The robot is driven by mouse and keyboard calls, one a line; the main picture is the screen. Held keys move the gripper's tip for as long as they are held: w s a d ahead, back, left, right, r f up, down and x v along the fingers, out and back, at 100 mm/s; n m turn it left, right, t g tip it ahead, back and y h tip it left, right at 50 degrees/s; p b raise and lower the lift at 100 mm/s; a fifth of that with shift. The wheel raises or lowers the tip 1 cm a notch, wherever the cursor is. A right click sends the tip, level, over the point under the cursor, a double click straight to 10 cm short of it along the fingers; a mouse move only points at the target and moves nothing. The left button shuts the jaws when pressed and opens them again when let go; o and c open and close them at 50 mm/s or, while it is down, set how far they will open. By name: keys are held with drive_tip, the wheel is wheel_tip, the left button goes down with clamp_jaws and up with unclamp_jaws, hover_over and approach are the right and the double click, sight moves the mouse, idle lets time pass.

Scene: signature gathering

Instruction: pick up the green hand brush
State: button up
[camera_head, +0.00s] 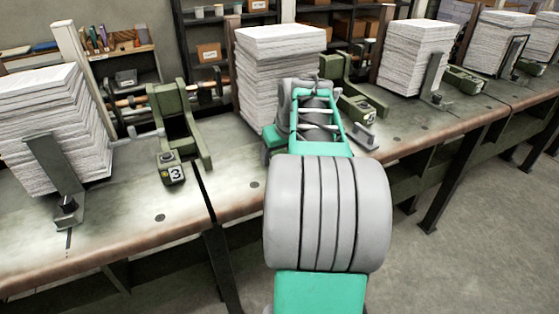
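I cannot make out a green hand brush anywhere in the head view. My grey and teal arm reaches forward over the bench from the bottom middle. Its far end, with my gripper (312,105), is in front of a tall paper stack (275,65). The arm's own links hide the fingertips, so I cannot see whether they are open or hold anything.
A long metal bench (130,225) runs across the view. Another paper stack (50,125) stands at left, and more stand at right. A dark green clamp-like device (180,125) with a "3" counter (171,168) stands at left. Grey floor (480,240) is clear at lower right.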

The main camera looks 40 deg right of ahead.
drive_tip(key=shift+c, duration=0.4)
clamp_jaws()
idle(0.4)
wheel_tip(320, 180, up, 18)
drive_tip(key=p, duration=0.4)
drive_tip(key=shift+r, duration=0.25)
